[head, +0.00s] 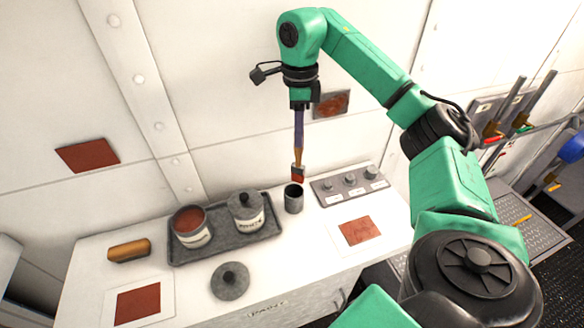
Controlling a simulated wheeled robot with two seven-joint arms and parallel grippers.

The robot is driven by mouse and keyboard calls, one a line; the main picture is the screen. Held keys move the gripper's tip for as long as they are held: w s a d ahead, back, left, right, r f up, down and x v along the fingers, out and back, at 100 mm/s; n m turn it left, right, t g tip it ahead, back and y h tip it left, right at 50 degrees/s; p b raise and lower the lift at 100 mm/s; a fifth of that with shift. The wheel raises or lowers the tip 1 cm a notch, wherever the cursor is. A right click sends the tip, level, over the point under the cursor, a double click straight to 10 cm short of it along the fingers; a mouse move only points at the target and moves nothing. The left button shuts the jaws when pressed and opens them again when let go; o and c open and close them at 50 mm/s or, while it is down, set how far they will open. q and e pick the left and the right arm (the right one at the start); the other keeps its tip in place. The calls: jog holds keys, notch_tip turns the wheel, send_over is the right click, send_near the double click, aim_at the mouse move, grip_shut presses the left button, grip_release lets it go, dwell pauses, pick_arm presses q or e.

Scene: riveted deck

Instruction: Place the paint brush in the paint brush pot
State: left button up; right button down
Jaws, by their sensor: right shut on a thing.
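The paint brush (299,152) has a purple handle, a wooden lower part and a red-tipped head. It hangs upright, head down, from my right gripper (299,106), which is shut on the handle's top. The brush pot (293,200) is a small dark grey open cylinder on the white bench, just right of the tray. The brush head shows just above the pot's mouth in the picture; I cannot tell whether it is exactly over the opening. My left gripper is not in view.
A grey tray (187,256) holds an open red paint can (191,228) and a lidded can (246,215). A round lid (230,281), a wooden-backed block (129,250) and a knobbed panel (349,184) are on the bench (290,262). The wall stands close behind.

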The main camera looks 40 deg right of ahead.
aim_at(294, 165)
jog(key=f, duration=0.2)
jog(key=f+b, duration=0.1)
jog(key=f, duration=0.2)
jog(key=shift+w+a+f+b, duration=0.35)
jog(key=shift+w+a+f, duration=0.05)
jog(key=shift+w+a+f+p, duration=0.15)
jog(key=shift+w+f+p, duration=0.05)
jog(key=shift+f+p, duration=0.15)
jog(key=shift+f, duration=0.3)
jog(key=f, duration=0.2)
jog(key=f+p, duration=0.1)
jog(key=shift+s+d+f, duration=0.2)
jog(key=shift+s+f, duration=0.15)
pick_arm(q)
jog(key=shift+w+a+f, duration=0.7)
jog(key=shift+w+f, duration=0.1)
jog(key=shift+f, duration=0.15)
pick_arm(e)
jog(key=shift+w+a+f, duration=0.1)
jog(key=shift+w+f, duration=0.1)
jog(key=c, duration=0.7)
grip_release()
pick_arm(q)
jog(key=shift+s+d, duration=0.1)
pick_arm(e)
jog(key=shift+s, duration=0.1)
